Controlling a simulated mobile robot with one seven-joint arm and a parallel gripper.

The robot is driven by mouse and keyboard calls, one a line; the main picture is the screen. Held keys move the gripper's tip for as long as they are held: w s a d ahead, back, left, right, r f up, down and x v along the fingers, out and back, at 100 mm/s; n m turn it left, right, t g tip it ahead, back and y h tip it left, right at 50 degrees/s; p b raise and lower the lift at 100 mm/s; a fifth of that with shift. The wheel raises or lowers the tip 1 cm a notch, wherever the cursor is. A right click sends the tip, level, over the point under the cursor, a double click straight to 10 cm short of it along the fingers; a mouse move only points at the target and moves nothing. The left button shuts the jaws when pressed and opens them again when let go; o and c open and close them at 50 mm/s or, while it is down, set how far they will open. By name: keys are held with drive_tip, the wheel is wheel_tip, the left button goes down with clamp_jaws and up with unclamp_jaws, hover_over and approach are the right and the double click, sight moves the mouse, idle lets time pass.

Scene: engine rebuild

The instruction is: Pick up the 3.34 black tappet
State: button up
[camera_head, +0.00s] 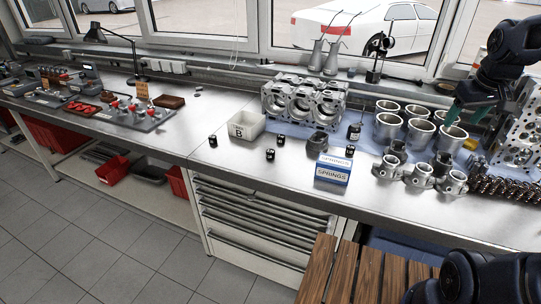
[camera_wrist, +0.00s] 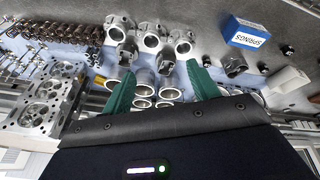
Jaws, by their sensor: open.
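Several small black tappets stand on the steel bench in the head view: one at the left (camera_head: 213,141), two near the middle (camera_head: 270,154) (camera_head: 281,141), and one right of the springs box (camera_head: 349,151). Their markings are too small to read, so I cannot tell which is 3.34. My gripper (camera_head: 467,108) is at the right, above the metal cylinders and well away from the tappets. In the wrist view its two green fingers (camera_wrist: 160,85) are spread apart with nothing between them. Small dark tappets (camera_wrist: 262,68) show at the right there.
A white bin marked B (camera_head: 246,126) stands behind the tappets. A blue and white springs box (camera_head: 333,170), an engine block (camera_head: 302,101) and several metal cylinders (camera_head: 419,133) crowd the right.

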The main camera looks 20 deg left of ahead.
drive_tip(key=w+a+n+g, duration=0.1)
drive_tip(key=w+a+n, duration=0.5)
drive_tip(key=w+a, duration=0.45)
drive_tip(key=n+g, duration=0.3)
drive_tip(key=n, duration=1.2)
hover_over(270, 151)
wheel_tip(270, 151, down, 21)
wheel_tip(270, 151, down, 5)
drive_tip(key=shift+w+d+f, duration=0.1)
drive_tip(key=shift+d, duration=0.05)
drive_tip(key=shift+s+f, duration=0.2)
drive_tip(key=shift+f, duration=2.4)
drive_tip(key=shift+c, duration=0.2)
drive_tip(key=c, duration=1)
